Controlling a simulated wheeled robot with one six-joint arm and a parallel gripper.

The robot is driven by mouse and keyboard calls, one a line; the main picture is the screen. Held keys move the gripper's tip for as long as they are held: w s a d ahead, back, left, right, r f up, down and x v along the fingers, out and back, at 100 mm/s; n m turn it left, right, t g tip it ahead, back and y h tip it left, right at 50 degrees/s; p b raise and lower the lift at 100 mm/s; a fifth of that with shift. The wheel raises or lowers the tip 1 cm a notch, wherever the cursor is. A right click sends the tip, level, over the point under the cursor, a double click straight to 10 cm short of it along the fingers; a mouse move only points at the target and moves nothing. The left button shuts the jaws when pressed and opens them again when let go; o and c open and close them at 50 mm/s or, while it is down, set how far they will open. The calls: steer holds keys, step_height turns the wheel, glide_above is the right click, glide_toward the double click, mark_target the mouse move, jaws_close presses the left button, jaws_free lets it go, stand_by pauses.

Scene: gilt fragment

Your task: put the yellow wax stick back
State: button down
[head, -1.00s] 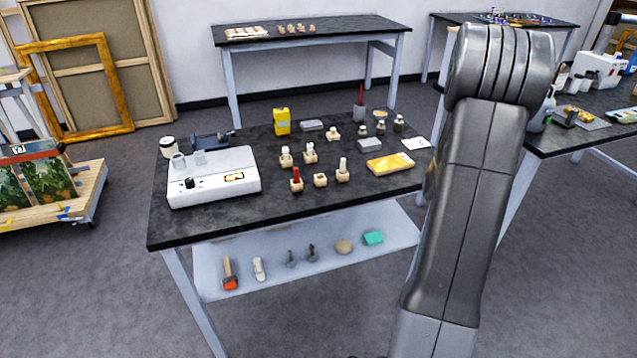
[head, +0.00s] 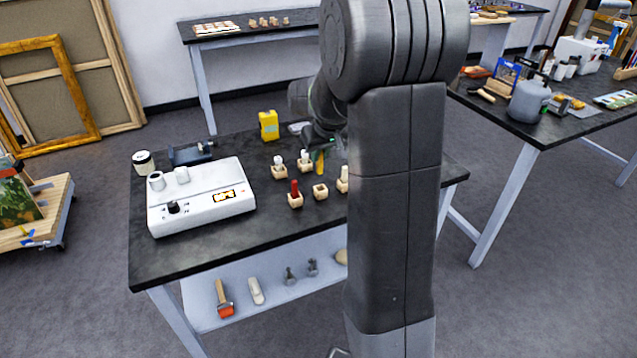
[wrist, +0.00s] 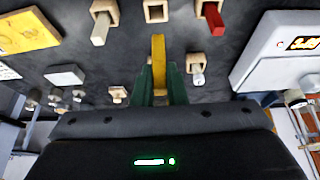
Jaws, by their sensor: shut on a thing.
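The yellow wax stick (head: 319,164) is held between the green fingers of my gripper (wrist: 160,85). In the wrist view the stick (wrist: 158,52) points away from the fingers toward an empty wooden block (wrist: 155,11), and there is a gap between them. The empty block (head: 320,192) also shows in the head view, in front of the stick, between the block with a red stick (head: 295,194) and the block with a cream stick (head: 343,181). My arm hides part of the gripper in the head view.
Blocks with white sticks (head: 279,167) (head: 304,160) stand just left of the gripper. A white device (head: 200,195) fills the left of the dark table (head: 180,260). A yellow container (head: 268,125) stands behind. In the wrist view a yellow tray (wrist: 25,32) lies left.

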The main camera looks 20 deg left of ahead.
mark_target(322, 172)
step_height(322, 172, down, 8)
steer(key=shift+r, duration=0.2)
steer(key=shift+f, duration=0.15)
steer(key=c, duration=1.5)
jaws_free()
steer(key=shift+d+r, duration=0.1)
steer(key=shift+r, duration=0.4)
steer(key=v, duration=1.1)
steer(key=shift+s+d+r, duration=0.15)
